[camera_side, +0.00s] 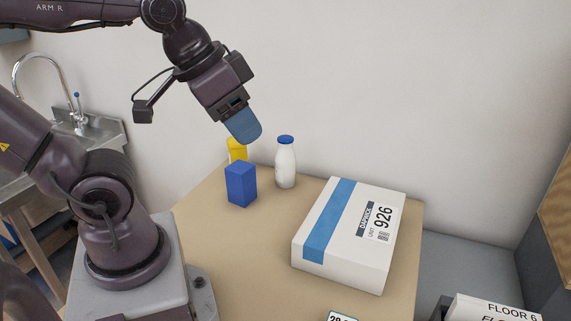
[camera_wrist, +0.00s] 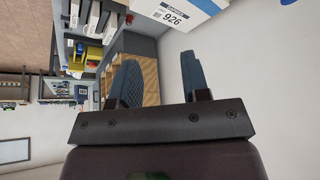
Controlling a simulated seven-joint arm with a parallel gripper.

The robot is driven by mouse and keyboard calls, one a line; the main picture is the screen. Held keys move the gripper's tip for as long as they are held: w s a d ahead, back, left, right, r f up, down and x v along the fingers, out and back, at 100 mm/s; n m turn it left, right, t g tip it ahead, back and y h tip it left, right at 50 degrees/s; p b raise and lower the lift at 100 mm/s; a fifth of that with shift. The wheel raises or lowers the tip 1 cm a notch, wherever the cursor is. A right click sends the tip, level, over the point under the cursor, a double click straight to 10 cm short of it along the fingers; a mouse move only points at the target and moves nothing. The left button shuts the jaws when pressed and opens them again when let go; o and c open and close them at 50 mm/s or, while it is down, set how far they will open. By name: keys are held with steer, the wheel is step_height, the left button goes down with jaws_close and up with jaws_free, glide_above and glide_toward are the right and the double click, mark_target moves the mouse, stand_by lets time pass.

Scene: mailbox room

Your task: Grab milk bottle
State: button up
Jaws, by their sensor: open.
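The milk bottle (camera_side: 286,163) is white with a blue cap and stands upright near the back of the table. My gripper (camera_side: 244,132) is above the table, to the upper left of the bottle in the side view and apart from it. In the wrist view my gripper (camera_wrist: 162,78) has its two blue fingers spread with nothing between them. A small blue piece at the top right edge of the wrist view (camera_wrist: 288,2) may be the bottle's cap; the rest is out of frame.
A blue box (camera_side: 241,186) stands left of the bottle, with a yellow item (camera_side: 237,149) behind it. A large white parcel (camera_side: 345,240) marked 926 lies on the right of the table (camera_side: 245,260). A wall rises behind. A sink (camera_side: 85,135) is at left.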

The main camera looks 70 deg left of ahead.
steer(key=o, duration=0.6)
steer(key=shift+o, duration=0.2)
steer(key=m+g+y, duration=0.2)
steer(key=m+y, duration=1.6)
steer(key=m, duration=0.2)
glide_toward(287, 144)
steer(key=a, duration=0.4)
steer(key=w+a, duration=0.1)
steer(key=a, duration=0.3)
steer(key=w+a, duration=0.1)
steer(key=a, duration=0.3)
steer(key=shift+w+r, duration=0.1)
steer(key=shift+w, duration=0.15)
